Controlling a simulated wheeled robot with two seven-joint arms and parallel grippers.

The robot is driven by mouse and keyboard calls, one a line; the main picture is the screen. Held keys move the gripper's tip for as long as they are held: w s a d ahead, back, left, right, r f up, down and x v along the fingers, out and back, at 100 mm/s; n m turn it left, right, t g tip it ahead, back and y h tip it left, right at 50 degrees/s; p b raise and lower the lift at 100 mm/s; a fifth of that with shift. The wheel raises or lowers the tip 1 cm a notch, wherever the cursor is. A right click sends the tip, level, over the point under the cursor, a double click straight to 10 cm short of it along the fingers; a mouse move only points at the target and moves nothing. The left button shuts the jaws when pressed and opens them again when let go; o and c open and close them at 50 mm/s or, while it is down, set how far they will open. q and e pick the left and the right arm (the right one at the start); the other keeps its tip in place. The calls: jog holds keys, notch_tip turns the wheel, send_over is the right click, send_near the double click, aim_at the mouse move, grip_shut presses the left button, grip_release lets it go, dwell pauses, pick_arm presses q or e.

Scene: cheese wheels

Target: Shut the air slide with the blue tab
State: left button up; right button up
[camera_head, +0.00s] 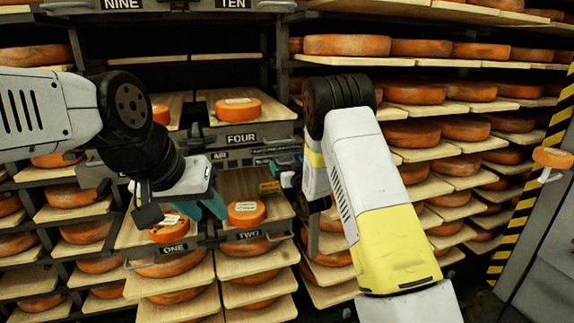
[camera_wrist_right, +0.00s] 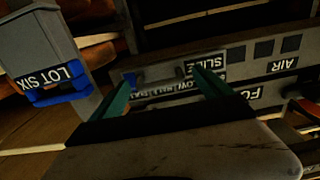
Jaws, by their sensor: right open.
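The grey air slide panel (camera_wrist_right: 225,66) shows upside down in the right wrist view, with SLIDE and AIR labels and square openings. In the head view the panel (camera_head: 221,155) is below the FOUR label. A small blue piece, likely the blue tab (camera_wrist_right: 130,78), is beside the left fingertip in the wrist view; whether it touches is unclear. My right gripper (camera_wrist_right: 163,80) is open, its teal fingers pointing at the panel's scale. In the head view the right gripper (camera_head: 287,178) is mostly hidden by its arm. My left gripper (camera_head: 208,207) hangs near the cheeses; its finger gap is unclear.
A grey block with a blue-edged LOT SIX label (camera_wrist_right: 55,82) stands left in the wrist view. Cheese wheels (camera_head: 246,212) sit on boards above the ONE and TWO labels. Shelves fill the right; a striped post (camera_head: 530,190) stands there.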

jog(key=shift+w, duration=0.3)
grip_shut()
jog(key=s+a, duration=0.1)
jog(key=a, duration=0.4)
jog(key=s+a, duration=0.2)
jog(key=a, duration=0.3)
jog(key=s+a, duration=0.2)
jog(key=a, duration=0.3)
jog(key=shift+f, duration=0.1)
grip_release()
